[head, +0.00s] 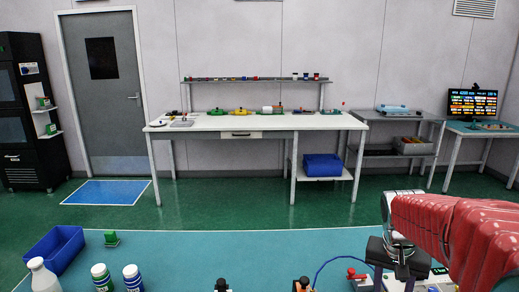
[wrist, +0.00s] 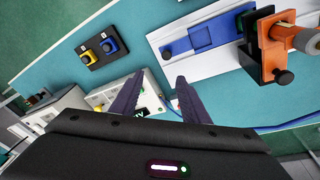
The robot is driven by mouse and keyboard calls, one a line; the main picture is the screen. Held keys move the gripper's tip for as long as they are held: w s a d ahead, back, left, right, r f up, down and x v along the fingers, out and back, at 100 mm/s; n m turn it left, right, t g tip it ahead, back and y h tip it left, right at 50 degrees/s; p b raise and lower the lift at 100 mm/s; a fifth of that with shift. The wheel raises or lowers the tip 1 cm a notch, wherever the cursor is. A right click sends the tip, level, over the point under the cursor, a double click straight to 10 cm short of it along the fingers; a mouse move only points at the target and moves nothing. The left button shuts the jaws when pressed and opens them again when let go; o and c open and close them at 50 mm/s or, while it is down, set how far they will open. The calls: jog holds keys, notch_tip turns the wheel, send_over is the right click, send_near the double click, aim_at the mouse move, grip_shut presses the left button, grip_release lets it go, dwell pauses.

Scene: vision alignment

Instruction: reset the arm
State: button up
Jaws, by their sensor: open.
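My gripper (wrist: 160,80) is open in the wrist view, with its two dark fingers apart and nothing between them. The fingers point toward a teal bench top seen at a steep tilt. In the head view my arm, in a ribbed red cover, reaches in from the right edge, and its dark wrist end hangs over the near teal bench (head: 250,250) at the lower right. The fingertips cannot be made out clearly in the head view.
The wrist view shows a white plate with a blue block (wrist: 205,35), an orange and black clamp fixture (wrist: 272,50), and a yellow-and-blue button box (wrist: 102,47). In the head view a blue bin (head: 55,250) and bottles (head: 102,277) stand at the left; the bench middle is clear.

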jog(key=s+a+r+n+t+y, duration=0.1)
jog(key=s+a+r+n+t, duration=0.1)
jog(key=s+a, duration=0.5)
jog(key=s+a+r+n+t+y, duration=0.1)
jog(key=s+a+r+n+t, duration=0.1)
jog(key=s+a, duration=0.6)
jog(key=shift+s+a+r+n+t, duration=0.25)
jog(key=shift+a+r+n, duration=0.4)
jog(key=shift+r+n, duration=0.4)
jog(key=shift+d+f, duration=0.1)
jog(key=shift+f, duration=0.05)
dwell(0.3)
